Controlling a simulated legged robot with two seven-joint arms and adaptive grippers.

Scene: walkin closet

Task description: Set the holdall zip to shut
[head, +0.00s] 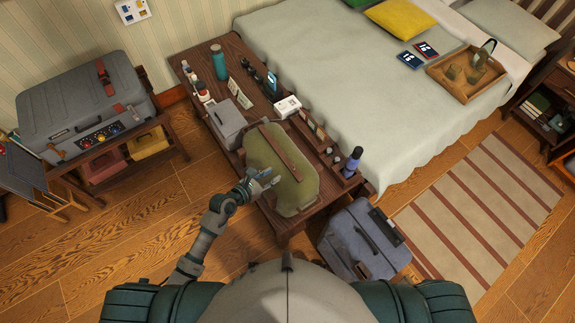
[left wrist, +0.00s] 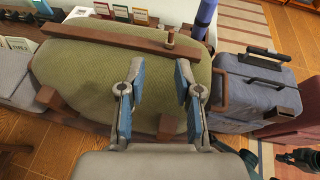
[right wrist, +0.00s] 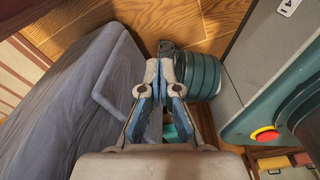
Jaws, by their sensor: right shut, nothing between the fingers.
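The holdall is an olive green bag (head: 295,187) on the low wooden bench; in the left wrist view its green side (left wrist: 90,75) fills the upper middle. A brown strip (head: 284,150) runs along its top, also seen in the left wrist view (left wrist: 120,37), with a small upright knob (left wrist: 171,38) near the strip's right end. I cannot tell how far the zip is closed. My left gripper (head: 266,180) is open at the holdall's near left side; in its wrist view the fingers (left wrist: 160,78) stand apart with nothing between them. My right gripper (right wrist: 167,65) is shut and empty, low beside a grey-blue suitcase (right wrist: 80,105).
The bench (head: 262,208) also holds a grey box (head: 226,122), a teal bottle (head: 219,62) and a purple bottle (head: 352,162). The suitcase (head: 352,240) stands on the floor at the bench's right end. A bed (head: 330,60) lies behind. Floor at left front is clear.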

